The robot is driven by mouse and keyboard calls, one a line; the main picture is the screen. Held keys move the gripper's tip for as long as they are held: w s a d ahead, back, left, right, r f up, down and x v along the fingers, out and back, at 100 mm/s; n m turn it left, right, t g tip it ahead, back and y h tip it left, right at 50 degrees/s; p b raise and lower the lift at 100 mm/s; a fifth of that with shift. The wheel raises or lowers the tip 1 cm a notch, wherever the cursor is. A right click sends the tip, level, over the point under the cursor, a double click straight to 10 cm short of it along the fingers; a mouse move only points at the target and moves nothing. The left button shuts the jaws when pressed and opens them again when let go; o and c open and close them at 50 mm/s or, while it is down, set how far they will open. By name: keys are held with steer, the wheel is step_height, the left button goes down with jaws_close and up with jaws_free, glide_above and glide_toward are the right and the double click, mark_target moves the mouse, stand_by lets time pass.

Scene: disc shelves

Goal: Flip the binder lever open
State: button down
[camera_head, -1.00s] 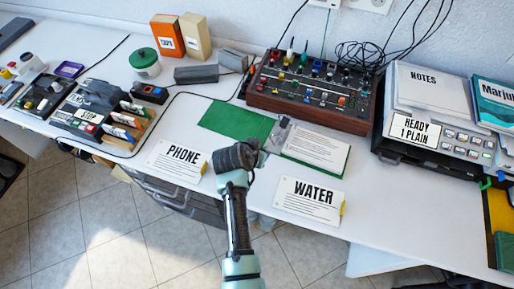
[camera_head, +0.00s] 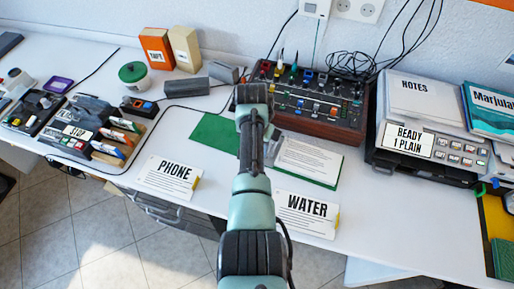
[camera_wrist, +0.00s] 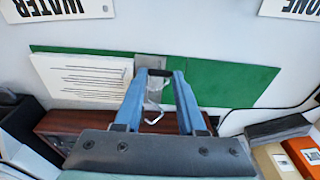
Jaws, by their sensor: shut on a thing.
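The green binder (camera_head: 213,134) lies open and flat on the white table, with a printed sheet (camera_head: 307,158) on its right half. In the wrist view the binder (camera_wrist: 225,83) spans the upper middle, its sheet at left. Its metal lever mechanism (camera_wrist: 153,98) shows between the two blue fingers of my gripper (camera_wrist: 161,75), at the binder's spine. The fingers are shut on the lever, with a dark piece between their tips. In the head view my arm hides the fingertips and most of the lever.
A brown mixer panel (camera_head: 318,110) with knobs stands right behind the binder. PHONE (camera_head: 170,176) and WATER (camera_head: 307,212) cards stand in front. A printer (camera_head: 428,150) is at right. Grey blocks (camera_head: 187,87), boxes and a pen tray (camera_head: 110,150) are at left.

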stand_by(0.3)
steer(key=shift+c, duration=2.4)
jaws_free()
step_height(320, 180, up, 13)
steer(key=s+p, duration=0.1)
steer(key=shift+s+a, duration=0.2)
steer(key=shift+a, duration=0.05)
steer(key=shift+f, duration=0.1)
